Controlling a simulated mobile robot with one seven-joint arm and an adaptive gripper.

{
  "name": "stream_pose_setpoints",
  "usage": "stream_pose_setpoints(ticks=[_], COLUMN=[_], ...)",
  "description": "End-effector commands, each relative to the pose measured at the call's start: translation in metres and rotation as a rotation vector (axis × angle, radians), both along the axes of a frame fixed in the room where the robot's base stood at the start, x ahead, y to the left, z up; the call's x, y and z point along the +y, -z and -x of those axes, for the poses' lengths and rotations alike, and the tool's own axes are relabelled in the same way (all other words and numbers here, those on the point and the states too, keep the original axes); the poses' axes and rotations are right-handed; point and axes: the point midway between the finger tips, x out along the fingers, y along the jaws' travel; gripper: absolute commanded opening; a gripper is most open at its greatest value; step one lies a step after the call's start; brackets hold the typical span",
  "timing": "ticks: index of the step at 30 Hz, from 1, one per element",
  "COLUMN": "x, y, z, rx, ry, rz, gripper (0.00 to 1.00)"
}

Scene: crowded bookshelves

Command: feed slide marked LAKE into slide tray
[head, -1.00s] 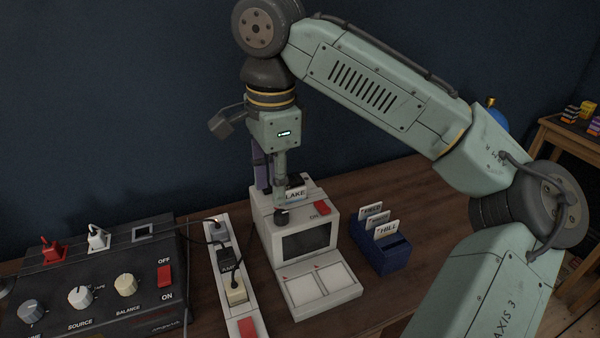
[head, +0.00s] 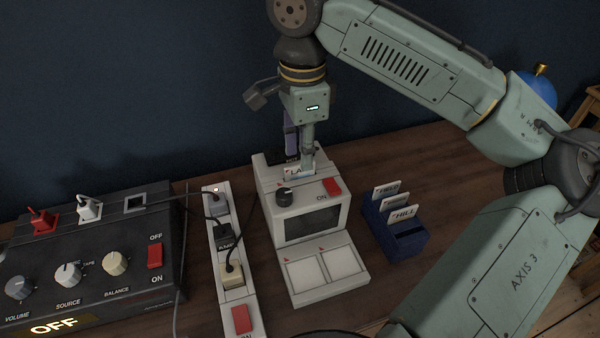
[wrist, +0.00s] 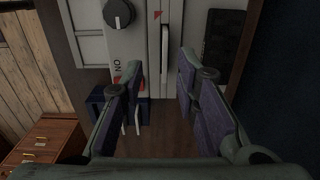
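The white slide marked LAKE (head: 296,171) stands on edge at the slot in the top of the grey slide viewer (head: 262,190). Only the first letters of its label show in the head view; my gripper covers the rest. In the wrist view the slide (wrist: 165,52) is a thin pale strip along the slot, seen edge-on. My gripper (head: 304,168) points down over the viewer top. In the wrist view my gripper (wrist: 160,82) has its two fingers wide apart, with a clear gap around the slide's line. I cannot tell how deep the slide sits.
A blue rack (head: 395,240) right of the viewer holds several slides, one marked HILL (head: 404,214). The viewer has a dark knob (head: 284,197) and a red switch (head: 332,187). A power strip (head: 240,290) and a dark control box (head: 100,265) stand to the left.

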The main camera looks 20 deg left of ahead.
Motion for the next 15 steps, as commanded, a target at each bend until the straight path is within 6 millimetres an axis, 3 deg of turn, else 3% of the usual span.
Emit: stream_pose_setpoints(ticks=[7,15], x=[0.004,0.005], y=[0.036,0.045], z=[-0.002,-0.002], rx=[0.002,-0.001], ry=[0.001,0.0], rz=[0.002,0.001], gripper=[0.28,0.28])
